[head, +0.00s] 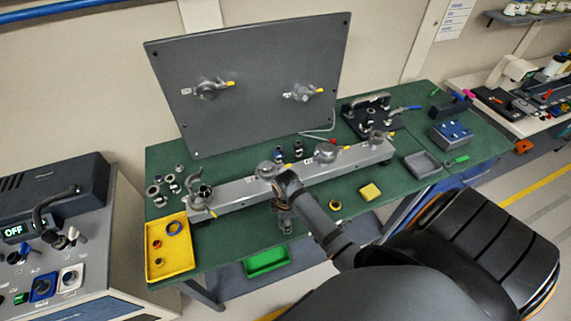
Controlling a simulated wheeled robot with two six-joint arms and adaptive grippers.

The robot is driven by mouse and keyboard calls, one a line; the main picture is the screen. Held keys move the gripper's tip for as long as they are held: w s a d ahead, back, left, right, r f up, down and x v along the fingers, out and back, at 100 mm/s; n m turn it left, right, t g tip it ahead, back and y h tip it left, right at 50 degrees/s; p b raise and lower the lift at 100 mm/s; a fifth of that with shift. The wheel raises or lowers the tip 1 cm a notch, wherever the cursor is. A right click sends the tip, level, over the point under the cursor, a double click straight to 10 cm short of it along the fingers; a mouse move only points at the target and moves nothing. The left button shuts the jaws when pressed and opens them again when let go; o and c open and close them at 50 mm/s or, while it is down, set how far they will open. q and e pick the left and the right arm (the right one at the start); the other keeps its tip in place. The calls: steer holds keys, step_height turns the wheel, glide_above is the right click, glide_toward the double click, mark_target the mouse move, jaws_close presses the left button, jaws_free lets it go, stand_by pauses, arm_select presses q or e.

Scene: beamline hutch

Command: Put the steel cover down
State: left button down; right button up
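A long grey metal beam (240,185) lies across the green bench top and carries several round steel fittings. A domed steel piece (326,153) sits on it right of centre, and another steel piece (267,170) sits left of that, close behind my arm. I cannot tell which steel piece is the cover. My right arm reaches in from the lower right, and its gripper (284,217) points down at the front side of the beam. Its fingers are small and dark, so I cannot tell whether they are open or hold anything. My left gripper is not in view.
A yellow tray (156,265) with small rings stands at the left front. A grey tray (421,164) is at the right. A large grey panel (250,115) with two valves stands behind.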

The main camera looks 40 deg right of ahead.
steer(key=shift+d, duration=0.1)
steer(key=shift+w, duration=0.25)
step_height(320, 180, up, 5)
steer(key=shift+f+b, duration=0.2)
steer(key=shift+b, duration=0.55)
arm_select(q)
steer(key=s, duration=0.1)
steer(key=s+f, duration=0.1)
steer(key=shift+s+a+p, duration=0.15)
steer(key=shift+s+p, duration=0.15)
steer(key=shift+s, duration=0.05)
arm_select(e)
step_height(320, 180, up, 7)
steer(key=shift+r, duration=0.2)
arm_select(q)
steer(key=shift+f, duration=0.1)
